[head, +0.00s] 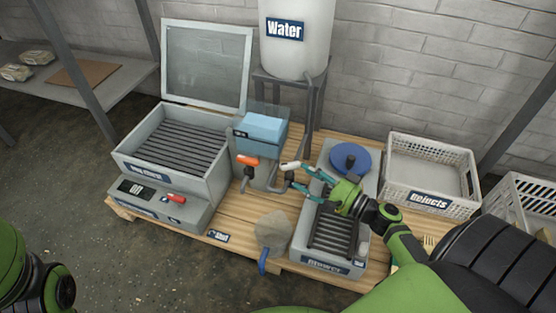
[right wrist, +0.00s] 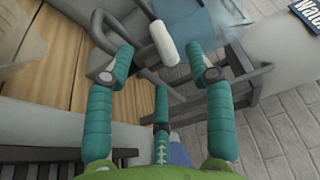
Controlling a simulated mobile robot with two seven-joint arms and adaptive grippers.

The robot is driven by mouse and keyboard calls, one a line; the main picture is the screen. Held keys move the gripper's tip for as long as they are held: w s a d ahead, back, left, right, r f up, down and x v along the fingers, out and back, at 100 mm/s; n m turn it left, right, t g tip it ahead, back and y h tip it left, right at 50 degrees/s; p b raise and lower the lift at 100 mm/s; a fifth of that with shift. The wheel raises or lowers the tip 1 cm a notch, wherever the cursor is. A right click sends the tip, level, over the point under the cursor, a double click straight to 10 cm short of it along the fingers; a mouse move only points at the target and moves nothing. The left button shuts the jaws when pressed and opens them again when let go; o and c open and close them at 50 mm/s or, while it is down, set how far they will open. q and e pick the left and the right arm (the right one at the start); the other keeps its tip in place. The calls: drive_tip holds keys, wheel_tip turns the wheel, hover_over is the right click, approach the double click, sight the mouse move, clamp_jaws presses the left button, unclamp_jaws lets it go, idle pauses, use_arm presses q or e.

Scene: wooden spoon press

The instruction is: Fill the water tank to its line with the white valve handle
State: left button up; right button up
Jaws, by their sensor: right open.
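The white valve handle (head: 291,165) sticks out from grey pipework beside a small box-shaped tank with light blue water (head: 262,130). A fill line on it is too small to make out. A large white barrel labelled Water (head: 297,40) stands behind on a dark stand. My right gripper (head: 298,178) is open at the handle. In the right wrist view the white handle (right wrist: 162,42) lies ahead, between the spread teal fingertips (right wrist: 163,68), with no clear contact. My left arm shows at the lower left; its gripper is out of view.
An orange handle (head: 247,161) sits left of the white one. A grey slatted press with a raised glass lid (head: 207,65) stands left. A Rejects crate (head: 431,200) stands right.

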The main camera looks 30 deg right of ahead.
sight(294, 169)
drive_tip(key=shift+b+x, duration=0.8)
drive_tip(key=shift+x, duration=2.2)
clamp_jaws()
